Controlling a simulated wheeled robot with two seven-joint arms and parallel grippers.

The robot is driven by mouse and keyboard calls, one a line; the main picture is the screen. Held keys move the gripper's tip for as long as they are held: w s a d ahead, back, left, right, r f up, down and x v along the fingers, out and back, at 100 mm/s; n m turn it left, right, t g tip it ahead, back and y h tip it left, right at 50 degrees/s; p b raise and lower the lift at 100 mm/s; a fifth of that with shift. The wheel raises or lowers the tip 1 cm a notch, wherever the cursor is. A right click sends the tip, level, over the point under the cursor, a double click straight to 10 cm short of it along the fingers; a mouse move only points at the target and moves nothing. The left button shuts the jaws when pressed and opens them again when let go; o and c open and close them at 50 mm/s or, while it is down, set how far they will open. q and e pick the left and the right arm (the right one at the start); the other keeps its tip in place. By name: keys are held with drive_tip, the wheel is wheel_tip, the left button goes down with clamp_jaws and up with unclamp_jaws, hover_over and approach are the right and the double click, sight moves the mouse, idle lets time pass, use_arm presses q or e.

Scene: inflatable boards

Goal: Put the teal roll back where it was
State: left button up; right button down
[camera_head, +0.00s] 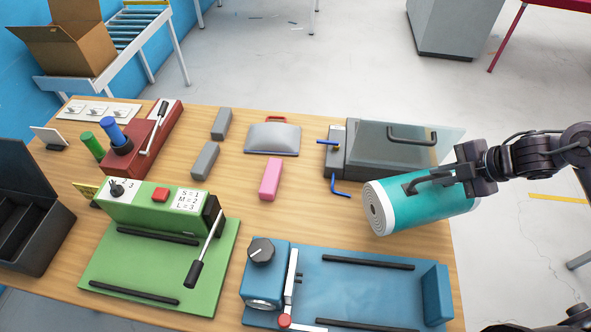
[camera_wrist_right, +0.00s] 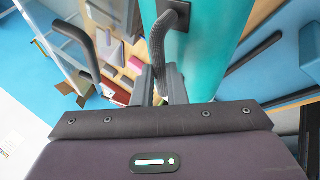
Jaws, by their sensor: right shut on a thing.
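The teal roll (camera_head: 430,207) is a thick cylinder with white bands and a grey spiral end facing left. It lies across the table's right edge in the head view; whether it touches the tabletop I cannot tell. My right gripper (camera_head: 436,180) comes in from the right and is shut on the roll's black handle (camera_head: 418,182). In the right wrist view, the fingers (camera_wrist_right: 162,88) close around the dark handle (camera_wrist_right: 165,38), beside the teal surface (camera_wrist_right: 215,50).
Behind the roll stands a grey press with a clear plate (camera_head: 385,150) and a blue crank (camera_head: 340,187). In front is a blue fixture (camera_head: 360,290) with black rails. A green fixture (camera_head: 150,265), red unit (camera_head: 140,145) and pink block (camera_head: 270,179) lie left. Bare wood shows mid-table.

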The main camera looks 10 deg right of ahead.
sight(434, 187)
drive_tip(key=f+b, duration=0.2)
drive_tip(key=f, duration=0.1)
drive_tip(key=f+b, duration=0.1)
drive_tip(key=shift+w+f+b, duration=0.25)
drive_tip(key=shift+w+b, duration=0.1)
drive_tip(key=shift+b, duration=0.05)
use_arm(q)
wheel_tip(434, 187, down, 6)
drive_tip(key=s, duration=0.1)
use_arm(e)
drive_tip(key=shift+f+b, duration=0.45)
drive_tip(key=shift+f, duration=0.05)
use_arm(q)
wheel_tip(434, 187, up, 8)
drive_tip(key=p, duration=0.7)
drive_tip(key=shift+w, duration=0.15)
use_arm(e)
drive_tip(key=w+a+f, duration=0.1)
drive_tip(key=w+a, duration=0.1)
drive_tip(key=a, duration=0.6)
drive_tip(key=w+a+f, duration=0.2)
drive_tip(key=w+a, duration=0.1)
drive_tip(key=a, duration=0.6)
drive_tip(key=shift+a+f, duration=0.2)
use_arm(q)
drive_tip(key=shift+a+f, duration=0.1)
